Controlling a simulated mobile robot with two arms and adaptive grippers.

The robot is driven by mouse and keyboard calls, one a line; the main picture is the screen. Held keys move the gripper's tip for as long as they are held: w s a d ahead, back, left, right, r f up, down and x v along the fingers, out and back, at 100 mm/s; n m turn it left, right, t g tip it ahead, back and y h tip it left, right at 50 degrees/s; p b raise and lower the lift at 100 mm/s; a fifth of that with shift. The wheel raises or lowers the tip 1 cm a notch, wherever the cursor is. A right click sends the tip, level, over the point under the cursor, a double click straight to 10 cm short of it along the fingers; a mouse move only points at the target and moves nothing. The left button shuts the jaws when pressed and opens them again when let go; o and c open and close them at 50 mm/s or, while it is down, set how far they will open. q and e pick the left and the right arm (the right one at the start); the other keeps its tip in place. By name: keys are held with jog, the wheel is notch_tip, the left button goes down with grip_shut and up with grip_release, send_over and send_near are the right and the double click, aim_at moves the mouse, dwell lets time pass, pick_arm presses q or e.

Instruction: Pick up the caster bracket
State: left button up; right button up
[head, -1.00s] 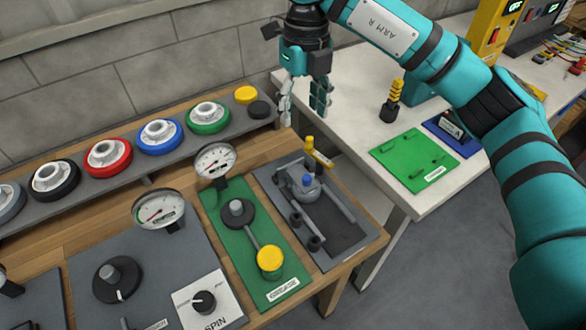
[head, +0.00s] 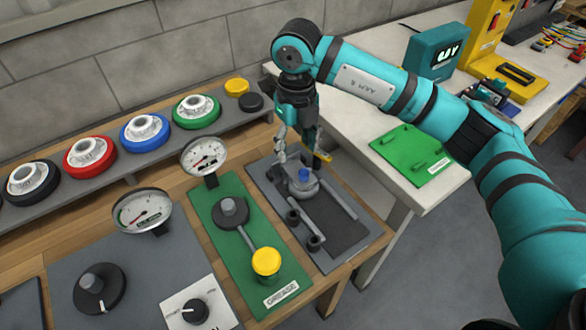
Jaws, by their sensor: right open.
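A grey metal part with a blue top (head: 303,180), which may be the caster bracket, sits on a dark grey fixture plate (head: 352,238) at the right end of the wooden bench. I cannot tell for sure that it is the bracket. My right gripper (head: 297,157) points down just above and behind this part, with its fingers apart and nothing seen between them. Whether the fingertips touch the part is unclear. A yellow handle (head: 322,156) shows beside the gripper, partly hidden by it. My left gripper is not in view.
Left of the fixture are a green grease board (head: 228,188) with a yellow knob and dial gauges. A sloped rack (head: 153,155) with coloured wheels runs along the wall. A green pad (head: 411,155) lies on the white table at right. My right arm crosses above that table.

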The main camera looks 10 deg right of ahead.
aim_at(295, 168)
jog(key=shift+w+f+p, duration=0.15)
jog(key=shift+f+p, duration=0.45)
jog(key=shift+f, duration=2.95)
